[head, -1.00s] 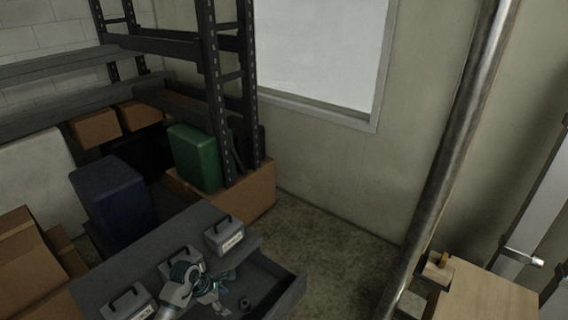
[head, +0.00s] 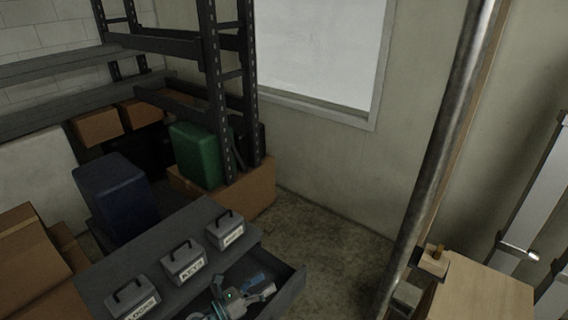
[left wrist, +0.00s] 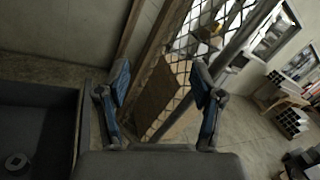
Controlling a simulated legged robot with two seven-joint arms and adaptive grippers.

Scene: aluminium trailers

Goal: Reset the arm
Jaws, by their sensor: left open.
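My left gripper (head: 264,288) is over the open drawer (head: 297,281) of the dark grey cabinet, at the bottom of the head view. In the left wrist view its two blue-padded fingers (left wrist: 160,82) stand wide apart with nothing between them. The drawer (left wrist: 62,96) is at the left there, beside the gripper, and a small dark ring-shaped object (left wrist: 17,163) lies in it. My arm hides part of the drawer in the head view. My right gripper is not in view.
Three grey labelled boxes stand on the cabinet top: one at the front (head: 131,299), one marked KEYS (head: 184,263), one at the back (head: 226,231). A metal pole (head: 440,160) and a wooden box (head: 482,294) are at the right. Bare floor (head: 335,235) lies between.

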